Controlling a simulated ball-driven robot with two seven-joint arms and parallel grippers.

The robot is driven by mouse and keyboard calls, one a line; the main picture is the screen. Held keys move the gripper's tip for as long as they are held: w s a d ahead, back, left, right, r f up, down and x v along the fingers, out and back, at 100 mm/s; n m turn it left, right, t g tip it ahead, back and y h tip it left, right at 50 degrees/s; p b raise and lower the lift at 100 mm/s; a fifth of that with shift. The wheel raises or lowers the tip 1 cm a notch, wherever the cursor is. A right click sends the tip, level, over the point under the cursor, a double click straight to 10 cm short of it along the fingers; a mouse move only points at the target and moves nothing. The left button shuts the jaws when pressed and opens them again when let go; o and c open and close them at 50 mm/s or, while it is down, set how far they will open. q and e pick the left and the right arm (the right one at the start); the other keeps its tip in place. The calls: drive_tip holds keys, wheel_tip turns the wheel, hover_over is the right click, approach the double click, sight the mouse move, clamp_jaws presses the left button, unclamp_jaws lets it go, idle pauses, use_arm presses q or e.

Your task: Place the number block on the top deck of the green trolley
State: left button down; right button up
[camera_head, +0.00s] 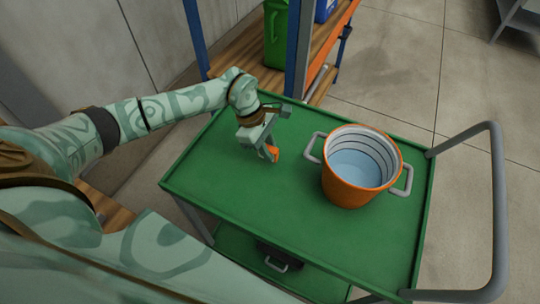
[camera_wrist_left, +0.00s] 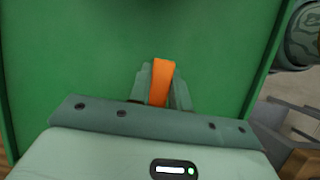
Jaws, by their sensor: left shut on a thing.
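The green trolley (camera_head: 290,213) stands in front of me, with its top deck in full view. My left gripper (camera_head: 269,153) is over the left back part of the deck, left of the orange bucket. It is shut on an orange piece, the number block (camera_head: 272,152). In the left wrist view the orange block (camera_wrist_left: 161,82) stands between the two fingers (camera_wrist_left: 162,88), with the green deck behind it. I cannot tell whether the block touches the deck. No number shows on it. My right gripper is not in view.
An orange bucket (camera_head: 348,187) with grey side handles stands on the right half of the deck. A grey push handle (camera_head: 497,200) rises at the right end. A shelf with a green container (camera_head: 276,40) stands behind. The deck's front left is clear.

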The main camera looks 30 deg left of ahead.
use_arm(q)
wheel_tip(320, 180, down, 4)
drive_tip(key=shift+w+r+b, duration=0.1)
drive_tip(key=shift+r+b, duration=0.15)
drive_tip(key=shift+b, duration=0.15)
drive_tip(key=shift+r, duration=0.1)
drive_tip(key=c, duration=1.3)
unclamp_jaws()
drive_tip(key=shift+a+r, duration=0.15)
drive_tip(key=shift+r, duration=0.2)
drive_tip(key=p+v, duration=0.2)
drive_tip(key=v, duration=0.9)
drive_tip(key=shift+r, duration=0.2)
